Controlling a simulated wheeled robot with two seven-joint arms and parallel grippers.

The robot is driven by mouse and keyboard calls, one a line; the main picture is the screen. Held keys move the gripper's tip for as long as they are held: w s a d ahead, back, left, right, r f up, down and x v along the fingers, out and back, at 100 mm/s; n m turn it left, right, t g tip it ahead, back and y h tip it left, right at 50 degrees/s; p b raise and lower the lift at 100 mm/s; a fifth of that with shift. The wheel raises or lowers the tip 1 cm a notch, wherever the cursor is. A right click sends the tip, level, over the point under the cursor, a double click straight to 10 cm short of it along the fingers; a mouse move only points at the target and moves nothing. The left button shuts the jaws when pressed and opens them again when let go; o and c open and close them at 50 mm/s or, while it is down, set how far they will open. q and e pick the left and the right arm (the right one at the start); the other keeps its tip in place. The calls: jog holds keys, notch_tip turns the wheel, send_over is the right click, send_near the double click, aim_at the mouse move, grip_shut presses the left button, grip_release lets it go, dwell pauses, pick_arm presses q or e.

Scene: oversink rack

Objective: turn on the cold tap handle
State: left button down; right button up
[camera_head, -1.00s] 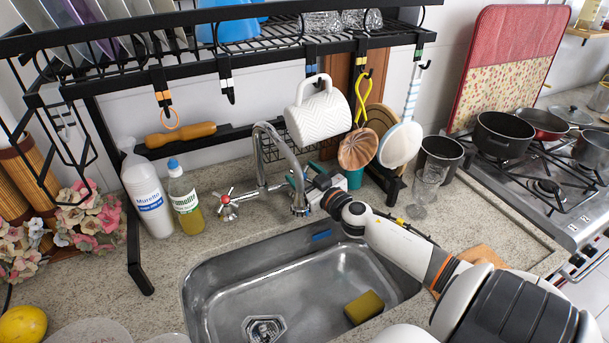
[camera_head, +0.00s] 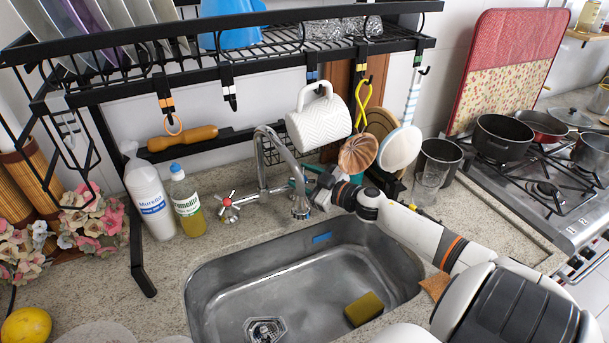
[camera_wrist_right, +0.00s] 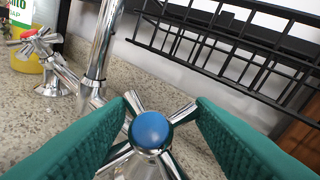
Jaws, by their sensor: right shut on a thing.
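The cold tap handle (camera_wrist_right: 151,130) is a chrome cross with a blue cap, in the middle of the right wrist view. My right gripper (camera_wrist_right: 161,101) has its two green fingers on either side of the handle and is shut on its chrome arms. In the head view the right gripper (camera_head: 306,183) is beside the tap spout (camera_head: 281,136), at the sink's back edge, and partly hides the handle. The red-marked hot handle (camera_head: 229,206) stands left of the spout; it also shows in the wrist view (camera_wrist_right: 43,41). My left gripper is not in view.
The metal sink (camera_head: 280,290) holds a yellow sponge (camera_head: 364,309). Two bottles (camera_head: 150,200) stand left of the tap. A white mug (camera_head: 320,121) and utensils hang from the black rack (camera_head: 260,76) above. A clear glass (camera_head: 430,183) stands right of my gripper.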

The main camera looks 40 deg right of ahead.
jog(key=shift+n+g+y+p, duration=0.6)
jog(key=shift+n+y, duration=0.4)
jog(key=shift+n, duration=0.4)
jog(key=o, duration=1)
jog(key=shift+c, duration=0.2)
jog(key=shift+v, duration=3.7)
jog(key=shift+d, duration=0.1)
